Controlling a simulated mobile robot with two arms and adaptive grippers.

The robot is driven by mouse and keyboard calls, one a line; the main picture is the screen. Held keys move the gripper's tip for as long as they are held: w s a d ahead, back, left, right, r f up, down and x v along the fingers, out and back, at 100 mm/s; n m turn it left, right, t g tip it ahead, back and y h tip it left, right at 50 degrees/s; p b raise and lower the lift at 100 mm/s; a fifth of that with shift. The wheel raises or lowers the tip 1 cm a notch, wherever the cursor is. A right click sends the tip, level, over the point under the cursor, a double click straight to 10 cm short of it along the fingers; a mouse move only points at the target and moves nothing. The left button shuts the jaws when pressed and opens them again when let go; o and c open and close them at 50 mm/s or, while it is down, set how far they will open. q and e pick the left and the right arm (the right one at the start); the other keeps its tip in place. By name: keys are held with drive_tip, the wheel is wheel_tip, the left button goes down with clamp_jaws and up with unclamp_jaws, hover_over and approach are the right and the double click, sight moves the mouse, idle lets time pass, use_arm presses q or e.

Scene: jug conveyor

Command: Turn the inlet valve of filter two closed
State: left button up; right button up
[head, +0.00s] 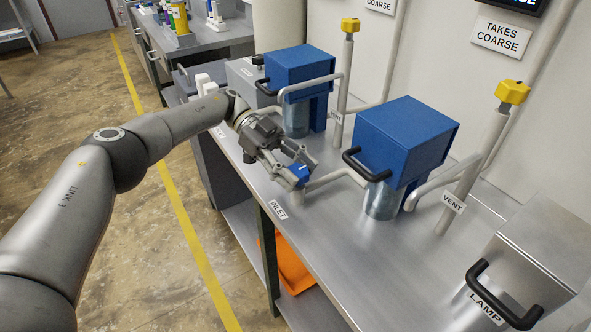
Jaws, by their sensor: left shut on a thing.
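My left arm reaches in from the left, and my left gripper (297,172) is over the front of the bench. Its fingers are shut on a small blue valve handle (300,171), partly hidden by them. The valve sits on a short upright pipe above a label reading INLET (278,210). A grey pipe (338,178) runs from it toward the nearer blue-headed filter (405,135). A second blue-headed filter (300,68) stands farther back. I cannot read a number on either filter. The exact angle of the blue handle is hard to tell. My right gripper is out of view.
Yellow-topped vent pipes (512,92) and (350,25) rise behind the filters. A black handle on a LAMP-labelled hood (530,285) is at the front right. An orange bin (293,268) is on the lower shelf. The metal bench top (335,250) is clear in front of the nearer filter.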

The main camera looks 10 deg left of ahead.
sight(297, 169)
use_arm(q)
drive_tip(key=o, duration=1)
drive_tip(key=shift+d, duration=0.1)
wheel_tip(297, 169, up, 10)
